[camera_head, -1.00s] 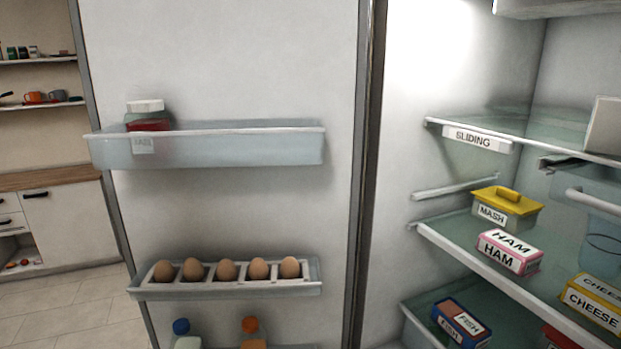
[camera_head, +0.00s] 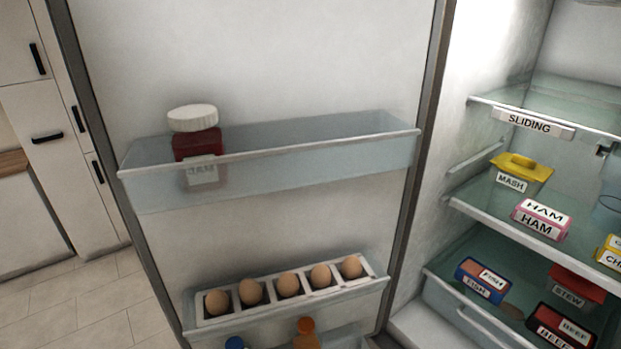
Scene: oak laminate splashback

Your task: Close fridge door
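The fridge door (camera_head: 300,70) stands open in the head view, its inner face toward me and its hinge side along the fridge body at the right. Its upper rack (camera_head: 330,155) holds a red jar with a white lid (camera_head: 197,146). Its lower rack (camera_head: 290,315) holds a row of eggs (camera_head: 287,285). Bottle tops (camera_head: 305,327) show at the bottom edge. The open fridge interior (camera_head: 480,60) fills the right side. Neither of my grippers is in view.
Inside the fridge, shelves hold a mash tub (camera_head: 520,172), a ham box (camera_head: 541,219), a fish box (camera_head: 481,281), a stew box (camera_head: 577,287) and a beef box (camera_head: 560,328). White cabinets (camera_head: 45,140) and open tiled floor (camera_head: 85,310) are beyond the door at the left.

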